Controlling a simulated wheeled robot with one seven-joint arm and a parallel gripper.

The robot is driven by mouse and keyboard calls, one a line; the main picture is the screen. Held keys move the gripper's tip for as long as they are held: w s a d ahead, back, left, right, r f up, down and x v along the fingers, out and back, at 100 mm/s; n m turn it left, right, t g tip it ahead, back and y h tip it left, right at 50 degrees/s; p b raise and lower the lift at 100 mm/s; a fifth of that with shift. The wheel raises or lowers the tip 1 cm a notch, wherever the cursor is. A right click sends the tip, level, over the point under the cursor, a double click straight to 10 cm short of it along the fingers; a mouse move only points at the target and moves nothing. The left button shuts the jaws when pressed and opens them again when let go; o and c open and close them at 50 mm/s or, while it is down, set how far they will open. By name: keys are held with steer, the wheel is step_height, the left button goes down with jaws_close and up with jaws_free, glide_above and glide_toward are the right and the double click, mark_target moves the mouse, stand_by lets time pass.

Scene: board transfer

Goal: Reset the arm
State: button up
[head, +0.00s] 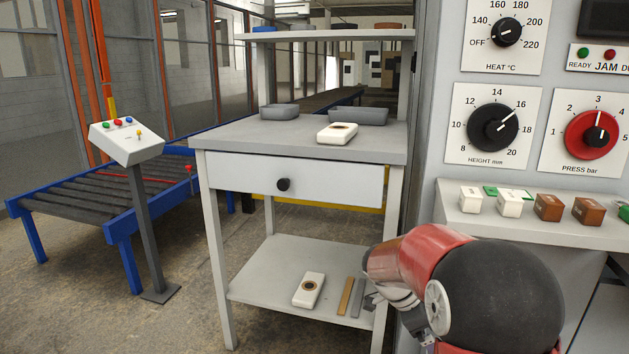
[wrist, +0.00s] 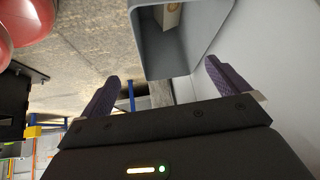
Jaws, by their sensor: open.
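My gripper (wrist: 163,78) shows in the wrist view with its two purple ribbed fingers spread apart and nothing between them. A grey open bin (wrist: 158,60) lies beyond the fingertips, apart from them as far as I can tell. A pale block with a round mark (wrist: 172,15) is inside it, cut off by the top edge. In the head view my red and black arm fills the lower right, in front of the machine and beside the worktable (head: 225,140); the fingers cannot be made out there.
The table carries two grey trays (head: 279,112) and a white device (head: 337,133). Its lower shelf (head: 260,290) holds another white device (head: 308,289) and strips. Several blocks (head: 548,207) sit on the machine ledge (head: 450,215). A control post (head: 127,142) and conveyor (head: 75,205) stand left. Floor between is clear.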

steer(key=s+a+r+n+t+y+p, duration=0.2)
steer(key=s+r+n, duration=0.5)
steer(key=s, duration=0.5)
steer(key=s+a+r+n+t+y+p, duration=0.3)
steer(key=s+a+r+n+y, duration=0.2)
steer(key=s+n, duration=0.7)
step_height(320, 180, up, 3)
steer(key=shift+a+t, duration=0.4)
steer(key=shift+a, duration=0.75)
